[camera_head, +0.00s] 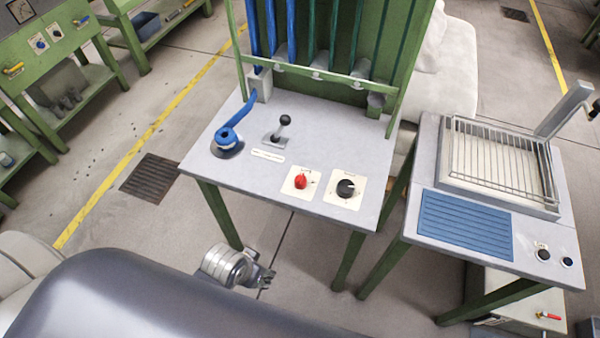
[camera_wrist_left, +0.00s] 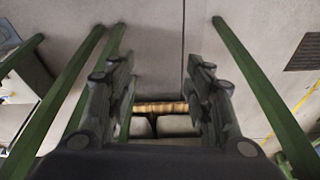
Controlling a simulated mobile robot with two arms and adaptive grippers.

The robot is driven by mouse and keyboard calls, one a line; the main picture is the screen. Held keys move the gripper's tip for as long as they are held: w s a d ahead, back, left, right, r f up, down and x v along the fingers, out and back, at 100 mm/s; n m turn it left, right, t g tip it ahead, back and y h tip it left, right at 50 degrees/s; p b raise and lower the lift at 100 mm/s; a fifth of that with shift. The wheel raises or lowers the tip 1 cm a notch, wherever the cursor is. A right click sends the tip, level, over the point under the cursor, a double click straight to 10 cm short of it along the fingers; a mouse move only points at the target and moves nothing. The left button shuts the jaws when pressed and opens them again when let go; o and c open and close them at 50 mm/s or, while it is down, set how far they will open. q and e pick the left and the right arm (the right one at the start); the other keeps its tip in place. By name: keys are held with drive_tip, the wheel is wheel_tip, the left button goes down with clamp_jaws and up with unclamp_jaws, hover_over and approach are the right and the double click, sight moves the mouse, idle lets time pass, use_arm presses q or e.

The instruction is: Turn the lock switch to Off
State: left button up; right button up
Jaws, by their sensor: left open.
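Two rotary switches sit on the front of the grey tabletop (camera_head: 225,180). One has a red knob (camera_head: 301,181) on a cream plate, the other a black knob (camera_head: 345,188) on a cream plate. Their small labels are too small to read, so I cannot tell which one is the lock switch or what it points to. My left gripper (camera_head: 268,279) is in front of the table and below its top, apart from both knobs. In the left wrist view, my left gripper (camera_wrist_left: 160,75) is open and empty above the floor, between green table legs. My right gripper is not shown.
A lever with a black ball (camera_head: 286,120) and a blue strip coil (camera_head: 228,138) stand behind the switches. A green frame (camera_head: 330,75) with blue and green strips rises at the back. A second table with a wire guard (camera_head: 500,160) stands close on the right.

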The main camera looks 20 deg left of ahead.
sight(300, 176)
use_arm(q)
wheel_tip(300, 176, up, 9)
drive_tip(key=w+d, duration=0.2)
drive_tip(key=d, duration=0.1)
drive_tip(key=w+d+r+m, duration=0.1)
drive_tip(key=w+d+r, duration=0.1)
drive_tip(key=w, duration=0.3)
drive_tip(key=w+d+r+g+h, duration=0.1)
drive_tip(key=w+d+r, duration=0.2)
drive_tip(key=w, duration=0.2)
drive_tip(key=w+d+r+m+g+h, duration=0.1)
drive_tip(key=w+d+r, duration=0.1)
drive_tip(key=w, duration=0.3)
drive_tip(key=shift+d+r+m+p, duration=0.3)
drive_tip(key=shift+r+p, duration=0.1)
drive_tip(key=shift+r, duration=0.35)
drive_tip(key=w+a+r+n+g+y, duration=0.1)
drive_tip(key=w+a+r+n+y, duration=0.1)
drive_tip(key=w+a+r, duration=0.45)
drive_tip(key=f, duration=0.7)
drive_tip(key=s+f, duration=0.1)
drive_tip(key=f, duration=0.2)
drive_tip(key=shift+d+f+p, duration=0.2)
drive_tip(key=shift+d+p, duration=0.05)
drive_tip(key=shift+p, duration=0.15)
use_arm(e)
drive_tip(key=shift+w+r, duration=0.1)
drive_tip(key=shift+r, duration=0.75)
use_arm(q)
drive_tip(key=c, duration=1.1)
